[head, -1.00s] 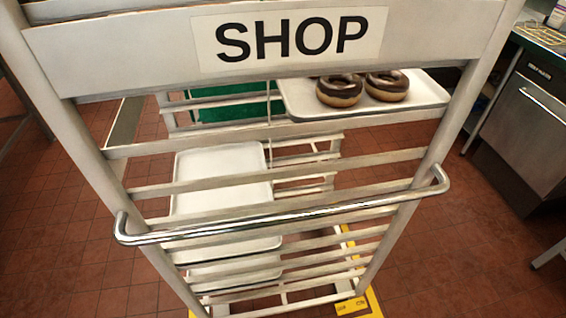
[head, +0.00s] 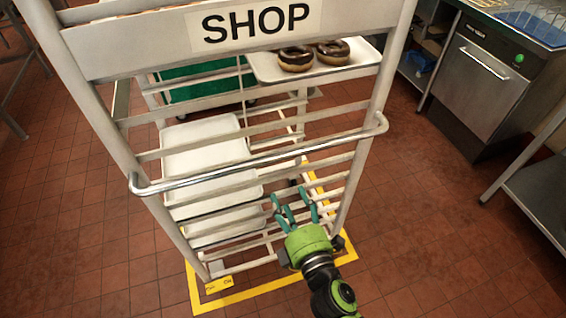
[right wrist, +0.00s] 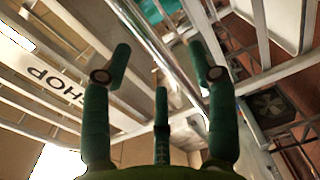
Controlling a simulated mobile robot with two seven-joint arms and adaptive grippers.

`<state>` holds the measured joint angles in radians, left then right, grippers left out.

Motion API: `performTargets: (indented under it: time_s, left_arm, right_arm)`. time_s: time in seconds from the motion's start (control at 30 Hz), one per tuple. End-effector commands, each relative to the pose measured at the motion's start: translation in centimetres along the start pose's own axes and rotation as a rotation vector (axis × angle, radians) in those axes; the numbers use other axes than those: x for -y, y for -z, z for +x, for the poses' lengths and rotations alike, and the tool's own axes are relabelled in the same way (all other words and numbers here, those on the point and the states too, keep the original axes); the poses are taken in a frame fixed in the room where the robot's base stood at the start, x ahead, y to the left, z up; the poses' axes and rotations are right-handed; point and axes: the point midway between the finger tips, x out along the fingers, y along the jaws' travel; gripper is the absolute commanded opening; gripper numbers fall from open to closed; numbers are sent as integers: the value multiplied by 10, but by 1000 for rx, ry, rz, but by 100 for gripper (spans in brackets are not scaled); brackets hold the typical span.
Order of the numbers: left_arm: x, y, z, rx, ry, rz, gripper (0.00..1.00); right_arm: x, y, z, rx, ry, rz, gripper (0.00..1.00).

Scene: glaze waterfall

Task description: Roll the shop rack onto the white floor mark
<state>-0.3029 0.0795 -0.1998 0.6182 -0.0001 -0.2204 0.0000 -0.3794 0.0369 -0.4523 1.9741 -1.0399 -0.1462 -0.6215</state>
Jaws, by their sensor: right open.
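The shop rack (head: 350,190) is a tall pale metal frame with a SHOP sign (head: 256,24) and a chrome push handle (head: 215,180) across its near side. It stands upright inside a yellow floor outline (head: 238,297). My right gripper (head: 295,203), with green fingers, is open and empty in front of the rack, appearing below the handle's right half. In the right wrist view, the chrome handle (right wrist: 150,43) runs diagonally beyond the spread fingers (right wrist: 158,68); I see no clear contact. I cannot make out the white floor mark. My left gripper is out of view.
Chocolate-topped doughnuts (head: 297,58) sit on an upper white tray (head: 268,72); empty trays (head: 200,150) fill lower slots. A green container (head: 205,82) is behind the rack. Steel appliance (head: 485,85) and counter (head: 545,190) stand at right. Red tile floor is clear at left.

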Motion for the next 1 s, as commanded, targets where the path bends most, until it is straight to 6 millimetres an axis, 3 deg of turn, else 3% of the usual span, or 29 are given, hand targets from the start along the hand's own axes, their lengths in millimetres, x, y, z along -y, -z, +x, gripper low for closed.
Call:
performTargets:
  time_s: [0.07, 0.2, 0.7, 1.0]
  left_arm:
    - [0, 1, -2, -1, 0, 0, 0]
    - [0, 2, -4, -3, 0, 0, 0]
    - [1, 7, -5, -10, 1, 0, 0]
    - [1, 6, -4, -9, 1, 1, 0]
  right_arm:
    - [-18, 2, -1, -1, -33, -29, 59]
    - [-27, 3, 7, -1, -51, -47, 59]
    - [-29, 2, 100, -1, -48, -42, 59]
    - [-29, 3, 116, -1, -46, -41, 59]
